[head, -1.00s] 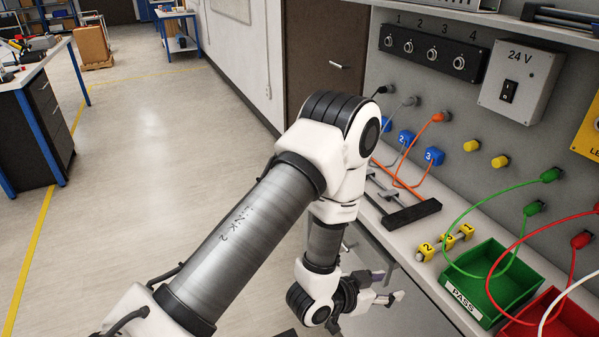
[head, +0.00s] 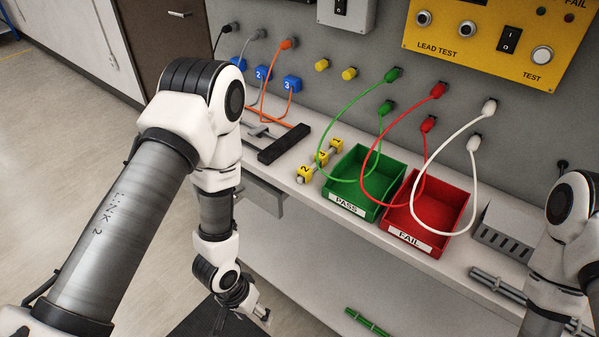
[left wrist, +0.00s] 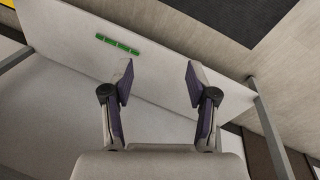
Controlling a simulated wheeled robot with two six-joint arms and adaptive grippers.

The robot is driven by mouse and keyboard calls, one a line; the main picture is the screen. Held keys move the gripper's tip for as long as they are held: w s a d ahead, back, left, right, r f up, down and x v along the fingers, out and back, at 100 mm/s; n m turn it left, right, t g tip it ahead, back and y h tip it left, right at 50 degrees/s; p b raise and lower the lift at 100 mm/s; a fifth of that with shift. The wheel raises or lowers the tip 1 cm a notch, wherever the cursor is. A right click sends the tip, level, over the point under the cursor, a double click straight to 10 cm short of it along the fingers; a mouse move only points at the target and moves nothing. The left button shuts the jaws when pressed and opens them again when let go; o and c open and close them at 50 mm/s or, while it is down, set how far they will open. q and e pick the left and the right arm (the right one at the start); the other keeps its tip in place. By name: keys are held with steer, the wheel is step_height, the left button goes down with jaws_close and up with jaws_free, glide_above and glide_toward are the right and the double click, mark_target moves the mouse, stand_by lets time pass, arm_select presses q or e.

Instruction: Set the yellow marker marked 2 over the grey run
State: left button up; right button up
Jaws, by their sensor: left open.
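The yellow marker marked 2 (head: 304,172) sits at the near left end of a short row of yellow markers on the bench, left of the green PASS tray. The grey cable run (head: 250,52) comes from a grey plug on the back panel and goes down towards the blue block marked 2 (head: 262,75); its lower part is partly hidden. My left gripper (head: 265,314) hangs low in front of the bench, well below and apart from the markers. In the left wrist view it is open and empty (left wrist: 158,75). My right arm shows at the right edge; its gripper is out of view.
The green PASS tray (head: 338,199) and red FAIL tray (head: 397,229) stand right of the markers, with green, red and white cable loops above them. A black bar (head: 285,145) lies behind the markers. An orange cable (head: 291,98) runs beside the grey one.

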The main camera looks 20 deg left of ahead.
arm_select(q)
steer(key=w+d+r+m+t+b, duration=0.1)
steer(key=w+r+m+t+b, duration=0.15)
steer(key=w+r, duration=0.7)
steer(key=m+t+b, duration=0.1)
steer(key=m+t, duration=0.1)
steer(key=t, duration=0.3)
glide_toward(304, 169)
step_height(304, 169, down, 3)
steer(key=w, duration=0.1)
steer(key=shift+n+h, duration=0.25)
steer(key=shift+h, duration=0.05)
steer(key=x, duration=0.7)
steer(key=shift+w+d+r+b, duration=0.1)
steer(key=shift+w+d+b, duration=0.15)
steer(key=shift+w, duration=0.4)
steer(key=shift+s, duration=0.1)
steer(key=c, duration=0.9)
steer(key=shift+r, duration=0.15)
